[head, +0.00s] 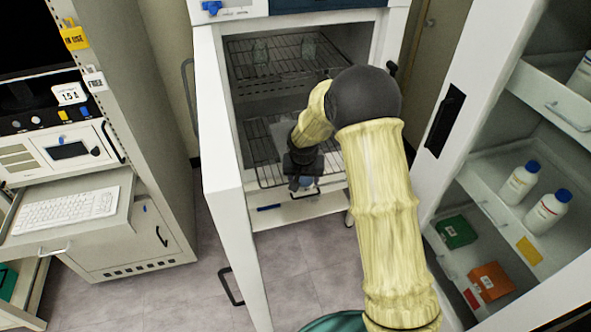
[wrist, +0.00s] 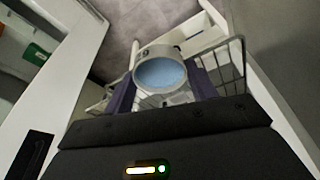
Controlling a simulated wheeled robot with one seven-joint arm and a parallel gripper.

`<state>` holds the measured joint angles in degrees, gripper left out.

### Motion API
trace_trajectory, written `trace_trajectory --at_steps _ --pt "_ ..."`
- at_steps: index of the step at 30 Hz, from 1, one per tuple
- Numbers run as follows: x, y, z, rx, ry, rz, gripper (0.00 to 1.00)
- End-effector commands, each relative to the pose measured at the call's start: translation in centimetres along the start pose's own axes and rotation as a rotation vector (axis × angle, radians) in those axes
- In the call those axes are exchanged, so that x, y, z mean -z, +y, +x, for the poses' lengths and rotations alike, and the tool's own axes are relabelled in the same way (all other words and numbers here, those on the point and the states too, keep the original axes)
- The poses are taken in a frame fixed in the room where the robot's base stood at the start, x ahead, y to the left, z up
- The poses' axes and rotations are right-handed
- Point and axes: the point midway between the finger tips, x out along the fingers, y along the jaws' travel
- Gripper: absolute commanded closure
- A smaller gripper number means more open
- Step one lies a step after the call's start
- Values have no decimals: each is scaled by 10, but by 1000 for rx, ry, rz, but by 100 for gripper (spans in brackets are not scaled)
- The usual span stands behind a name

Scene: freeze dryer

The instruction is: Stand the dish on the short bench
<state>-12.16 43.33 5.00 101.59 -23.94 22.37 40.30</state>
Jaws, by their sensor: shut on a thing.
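A small round, whitish dish (wrist: 158,52) with a pale blue inside sits between the dark fingers of my gripper (wrist: 162,88) in the wrist view. My gripper is shut on it. I cannot tell whether the dish touches the rack. I cannot make out a short bench in either view.
The freeze dryer's white door (head: 228,190) stands open on the left. Its upper rack (head: 290,62) holds small glass items. A keyboard (head: 68,208) lies on a pull-out shelf at left. Bottles (head: 519,184) and boxes (head: 491,281) fill the right cabinet. Floor (head: 190,280) is clear at lower left.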

Motion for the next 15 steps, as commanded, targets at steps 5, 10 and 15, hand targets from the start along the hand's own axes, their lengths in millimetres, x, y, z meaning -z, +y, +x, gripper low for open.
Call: trace_trajectory --at_steps 5,10,15 --pt "-16 26 16 1 -4 -13 66" --pt "-34 52 30 4 -5 -28 66" --pt "-60 84 44 9 -8 -41 66"
